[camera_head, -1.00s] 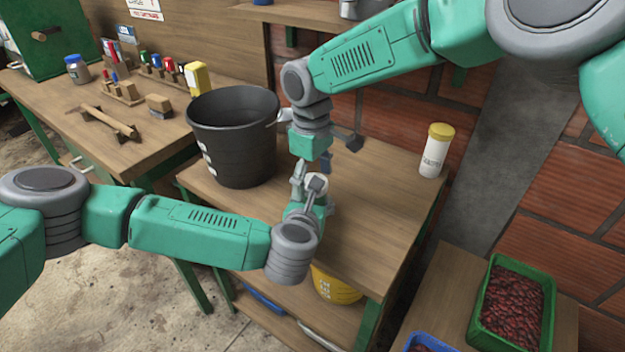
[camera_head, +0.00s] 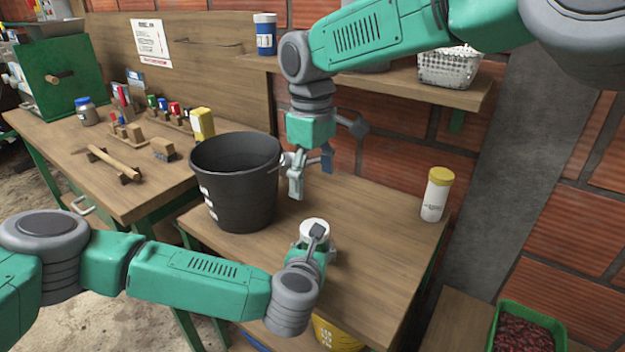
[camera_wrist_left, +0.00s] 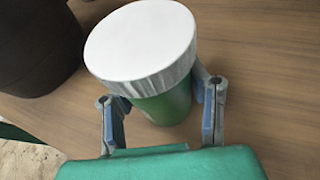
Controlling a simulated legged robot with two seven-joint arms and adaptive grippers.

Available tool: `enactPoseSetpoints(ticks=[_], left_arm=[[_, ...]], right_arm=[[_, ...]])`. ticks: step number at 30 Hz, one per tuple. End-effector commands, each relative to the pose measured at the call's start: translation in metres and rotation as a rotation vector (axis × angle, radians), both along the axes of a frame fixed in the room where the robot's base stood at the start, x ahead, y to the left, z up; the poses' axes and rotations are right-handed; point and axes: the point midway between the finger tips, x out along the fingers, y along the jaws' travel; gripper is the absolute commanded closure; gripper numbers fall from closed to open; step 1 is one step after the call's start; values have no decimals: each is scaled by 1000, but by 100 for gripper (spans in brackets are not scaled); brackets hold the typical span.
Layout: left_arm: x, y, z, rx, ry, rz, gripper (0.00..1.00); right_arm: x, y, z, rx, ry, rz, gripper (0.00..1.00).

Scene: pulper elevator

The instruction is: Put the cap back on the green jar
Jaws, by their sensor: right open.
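The green jar (camera_wrist_left: 165,105) stands on the wooden bench with the white cap (camera_wrist_left: 142,40) on top of it. The cap covers the mouth and looks about level; whether it is fully seated I cannot tell. In the head view the cap (camera_head: 314,229) shows, while most of the jar is hidden by my left gripper. My left gripper (camera_wrist_left: 163,108) has a finger on each side of the jar's body, below the cap, and appears shut on it. My right gripper (camera_head: 308,180) is open and empty, above the jar and apart from the cap, beside the black bucket.
A black bucket (camera_head: 235,190) stands close left of the jar. A white bottle with a yellow lid (camera_head: 436,195) stands at the bench's right side. A shelf (camera_head: 420,88) with a white basket (camera_head: 449,68) hangs behind. The bench between jar and bottle is clear.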

Motion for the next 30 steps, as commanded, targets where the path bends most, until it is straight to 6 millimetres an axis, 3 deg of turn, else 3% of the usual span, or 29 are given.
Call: enactPoseSetpoints(ticks=[1, 2, 14, 30], left_arm=[[0, 0, -1, 0, 1, 0, 44], [0, 0, -1, 0, 1, 0, 34], [-5, 1, 2, 0, 0, 0, 34], [-94, 19, 38, -2, 2, -2, 34]], right_arm=[[0, 0, 0, 0, 0, 0, 27], [0, 0, 0, 0, 0, 0, 27], [0, 0, 0, -1, -1, 0, 27], [0, 0, 0, 0, 0, 0, 27]])
